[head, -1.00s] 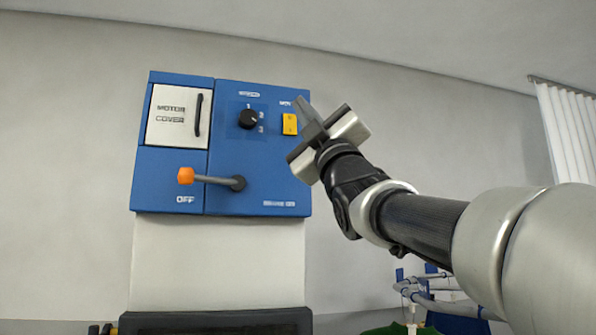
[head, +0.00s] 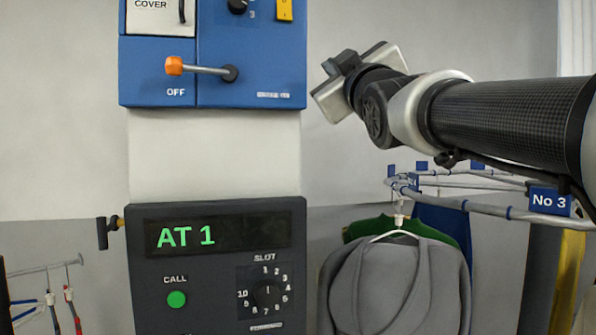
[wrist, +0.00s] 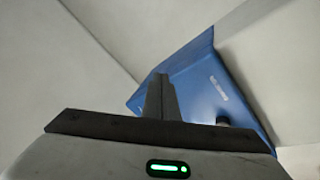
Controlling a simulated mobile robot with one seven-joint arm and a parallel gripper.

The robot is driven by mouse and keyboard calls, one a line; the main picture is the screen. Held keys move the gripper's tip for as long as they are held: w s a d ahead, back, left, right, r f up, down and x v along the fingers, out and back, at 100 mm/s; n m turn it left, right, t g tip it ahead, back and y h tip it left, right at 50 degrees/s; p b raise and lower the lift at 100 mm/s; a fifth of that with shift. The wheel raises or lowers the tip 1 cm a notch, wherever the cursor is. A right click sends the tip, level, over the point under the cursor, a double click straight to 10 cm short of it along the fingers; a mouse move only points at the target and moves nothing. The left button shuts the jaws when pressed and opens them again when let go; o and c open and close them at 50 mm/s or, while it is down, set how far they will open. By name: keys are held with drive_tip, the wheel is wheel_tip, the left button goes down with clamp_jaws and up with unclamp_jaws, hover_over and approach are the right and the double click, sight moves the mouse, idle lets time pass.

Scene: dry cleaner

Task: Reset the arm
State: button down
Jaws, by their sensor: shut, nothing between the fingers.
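My gripper (head: 340,66) is in the upper right half of the head view, at the end of my arm reaching in from the right. It is shut and empty. It is to the right of the blue control box (head: 250,66), apart from it in the picture. In the wrist view, the closed fingers (wrist: 160,97) point up from the dark gripper body, with the blue box (wrist: 192,82) behind them.
Below the box is a dark panel (head: 222,262) reading "AT 1", with a green call button (head: 176,299) and slot dial (head: 268,293). An orange-tipped lever (head: 200,68) sits at OFF. A rail (head: 470,208) with a grey garment (head: 395,285) runs below my arm.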

drive_tip(key=s+d+f+m+g+h+p, duration=0.1)
drive_tip(key=s+d+f+m+g+h, duration=0.2)
drive_tip(key=f, duration=0.9)
drive_tip(key=s+d+f+m+g+h+p, duration=0.1)
drive_tip(key=s+d+f+m+g, duration=0.3)
drive_tip(key=f, duration=0.9)
drive_tip(key=s+f+m+g+p, duration=0.2)
drive_tip(key=s+f+g, duration=0.7)
drive_tip(key=s+f, duration=0.9)
wheel_tip(320, 180, down, 2)
drive_tip(key=shift+s+d+m+g+h, duration=0.3)
drive_tip(key=shift+d+m, duration=0.05)
drive_tip(key=shift+m, duration=0.25)
drive_tip(key=shift+w, duration=0.1)
